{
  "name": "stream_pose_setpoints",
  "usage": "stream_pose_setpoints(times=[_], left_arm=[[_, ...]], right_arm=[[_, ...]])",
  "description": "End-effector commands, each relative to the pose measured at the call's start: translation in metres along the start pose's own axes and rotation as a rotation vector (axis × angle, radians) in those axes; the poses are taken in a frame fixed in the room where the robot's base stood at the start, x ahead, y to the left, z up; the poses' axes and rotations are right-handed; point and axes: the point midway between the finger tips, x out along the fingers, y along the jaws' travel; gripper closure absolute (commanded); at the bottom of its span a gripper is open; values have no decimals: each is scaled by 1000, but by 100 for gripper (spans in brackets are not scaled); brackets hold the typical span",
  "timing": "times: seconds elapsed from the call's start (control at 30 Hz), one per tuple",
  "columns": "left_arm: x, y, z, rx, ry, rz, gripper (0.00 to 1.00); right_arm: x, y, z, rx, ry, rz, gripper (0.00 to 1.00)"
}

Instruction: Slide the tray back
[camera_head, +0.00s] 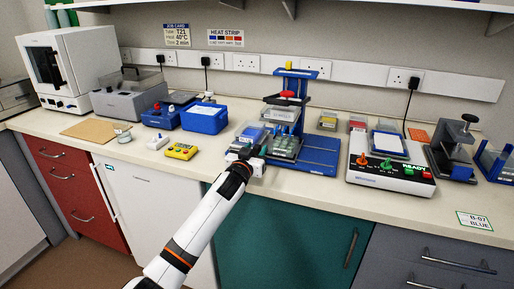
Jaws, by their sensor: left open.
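A blue press-like stand (318,156) is on the bench in the middle of the picture, with a red knob and a yellow-topped post. A low tray-like part (283,148) with grey-green contents sits at the front of the stand's base. My left gripper (256,157) is at the front of these, near the bench's front edge. It is open, and I cannot tell whether it touches the tray. My right gripper is not in view.
A white device with coloured knobs (390,176) stands to the right, beside a black clamp (455,150).

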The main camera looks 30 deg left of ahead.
Motion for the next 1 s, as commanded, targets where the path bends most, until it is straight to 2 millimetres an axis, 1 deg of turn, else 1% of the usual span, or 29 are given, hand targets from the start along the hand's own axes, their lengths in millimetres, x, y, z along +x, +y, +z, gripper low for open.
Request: stream_pose_setpoints(times=[0.03, 0.1, 0.2, 0.5, 0.53, 0.77, 0.8, 1.0], left_arm=[[6, 0, 0, 0, 1, 0, 58], [11, 0, 0, 0, 0, 0, 58], [16, 0, 0, -1, 0, 0, 58], [18, 0, 0, -1, 1, -1, 58], [17, 0, 0, -1, 1, -1, 60], [17, 0, 0, -1, 1, -1, 97], [17, 0, 0, -1, 1, -1, 100], [17, -2, -1, -2, 1, -1, 100]], right_arm=[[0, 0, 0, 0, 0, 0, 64], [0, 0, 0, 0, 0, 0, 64], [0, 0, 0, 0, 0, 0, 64], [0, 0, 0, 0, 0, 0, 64], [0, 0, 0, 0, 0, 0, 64], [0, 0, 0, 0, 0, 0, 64], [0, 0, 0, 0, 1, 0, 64], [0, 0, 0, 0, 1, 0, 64]])
